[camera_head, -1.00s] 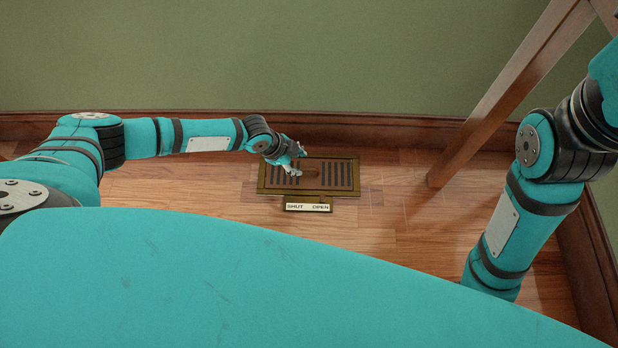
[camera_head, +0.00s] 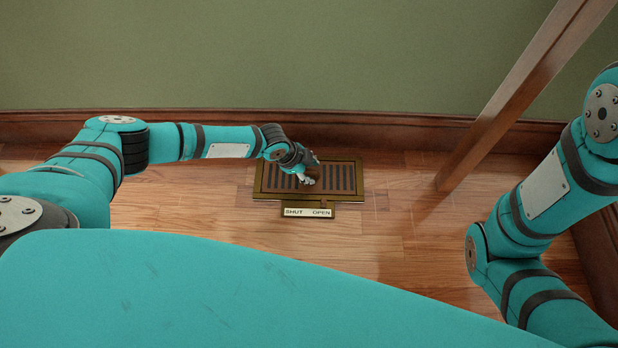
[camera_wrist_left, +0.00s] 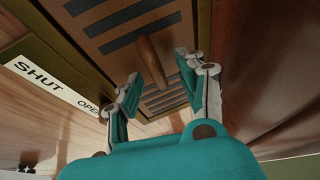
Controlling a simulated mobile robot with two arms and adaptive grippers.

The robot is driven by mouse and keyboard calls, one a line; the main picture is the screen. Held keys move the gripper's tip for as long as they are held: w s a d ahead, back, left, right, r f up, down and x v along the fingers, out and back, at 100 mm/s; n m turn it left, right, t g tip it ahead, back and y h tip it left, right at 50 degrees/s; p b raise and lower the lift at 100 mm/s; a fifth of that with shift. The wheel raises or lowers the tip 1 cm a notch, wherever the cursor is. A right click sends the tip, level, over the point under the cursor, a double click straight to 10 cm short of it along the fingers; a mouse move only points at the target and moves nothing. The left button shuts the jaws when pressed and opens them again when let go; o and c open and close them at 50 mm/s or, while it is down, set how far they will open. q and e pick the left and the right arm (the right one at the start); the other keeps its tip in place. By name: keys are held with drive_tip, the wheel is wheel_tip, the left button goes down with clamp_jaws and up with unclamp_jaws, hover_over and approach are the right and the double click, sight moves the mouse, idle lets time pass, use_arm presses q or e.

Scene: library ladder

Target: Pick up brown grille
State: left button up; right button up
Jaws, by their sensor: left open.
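The brown grille (camera_head: 338,179) lies in a brass-coloured frame on the wood floor near the wall, in the head view. It has dark slots and a brown knob-like handle, which shows in the left wrist view (camera_wrist_left: 152,62). My left gripper (camera_head: 309,180) is over the middle of the grille, by the handle. In the left wrist view its open fingers (camera_wrist_left: 160,85) stand on either side of the handle's near end, with a gap showing around it. The left hand hides part of the grille in the head view. The right gripper is out of view.
A plate marked SHUT and OPEN (camera_head: 307,212) is at the grille frame's front edge. A wooden ladder leg (camera_head: 520,95) slants down to the floor right of the grille. A baseboard (camera_head: 400,134) runs behind. Bare floor (camera_head: 190,205) lies left of the grille.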

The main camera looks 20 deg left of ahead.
use_arm(q)
clamp_jaws()
drive_tip(key=shift+r, duration=0.2)
idle(0.3)
